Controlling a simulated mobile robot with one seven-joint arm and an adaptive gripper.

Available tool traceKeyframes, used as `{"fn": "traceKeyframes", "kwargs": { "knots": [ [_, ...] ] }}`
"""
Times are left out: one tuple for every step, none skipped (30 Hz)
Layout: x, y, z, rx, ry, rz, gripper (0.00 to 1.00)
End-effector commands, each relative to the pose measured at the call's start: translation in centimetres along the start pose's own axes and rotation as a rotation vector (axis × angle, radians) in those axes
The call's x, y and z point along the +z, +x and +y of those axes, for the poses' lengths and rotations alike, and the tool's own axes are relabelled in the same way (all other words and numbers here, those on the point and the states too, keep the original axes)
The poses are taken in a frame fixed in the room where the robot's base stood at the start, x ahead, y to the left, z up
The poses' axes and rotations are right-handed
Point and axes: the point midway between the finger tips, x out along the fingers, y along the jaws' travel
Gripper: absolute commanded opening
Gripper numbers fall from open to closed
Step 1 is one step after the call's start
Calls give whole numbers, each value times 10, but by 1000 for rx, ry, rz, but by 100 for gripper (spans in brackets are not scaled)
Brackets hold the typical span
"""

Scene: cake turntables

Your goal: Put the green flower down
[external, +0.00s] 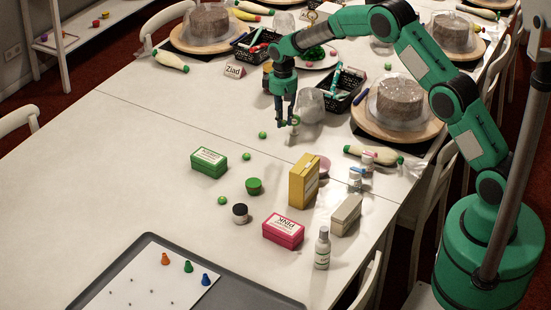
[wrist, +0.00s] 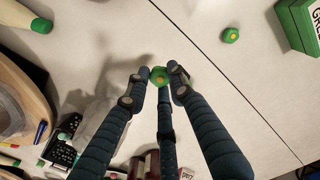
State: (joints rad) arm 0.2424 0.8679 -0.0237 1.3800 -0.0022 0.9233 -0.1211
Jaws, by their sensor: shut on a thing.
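My gripper (external: 287,122) is over the middle of the long white table, its fingers pointing down. In the wrist view my gripper (wrist: 158,80) has its dark fingertips closed around a small green flower (wrist: 159,76) with a yellowish centre. In the external view the held flower (external: 295,120) is small and partly hidden by the fingers. How far it is above the table is hard to tell. Another small green flower (wrist: 231,35) lies loose on the table in the wrist view. Loose green pieces (external: 262,134) also lie near my gripper in the external view.
A green box (external: 209,160), yellow box (external: 303,181), pink box (external: 283,231) and white bottle (external: 322,248) stand on the table. A covered cake (external: 400,98) and a black basket (external: 344,91) are right of my gripper. The table's left part is clear.

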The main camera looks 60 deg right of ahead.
Motion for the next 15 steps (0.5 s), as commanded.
{"fn": "traceKeyframes", "kwargs": {
  "knots": [
    [0, 0, 0, 0, 0, 0, 12],
    [0, 0, 0, 0, 0, 0, 12],
    [0, 0, 0, 0, 0, 0, 12],
    [0, 0, 0, 0, 0, 0, 12],
    [0, 0, 0, 0, 0, 0, 12],
    [0, 0, 0, 0, 0, 0, 12],
    [0, 0, 0, 0, 0, 0, 12],
    [0, 0, 0, 0, 0, 0, 12],
    [0, 0, 0, 0, 0, 0, 12],
    [0, 1, 0, 0, 0, 0, 12],
    [0, 2, 0, 0, 0, 0, 12],
    [0, 4, 0, 0, 0, -1, 12],
    [0, 6, 0, 0, 0, -1, 12],
    [0, 9, 0, 0, 0, -1, 12],
    [0, 14, -1, 0, 0, -1, 12]
  ]
}}
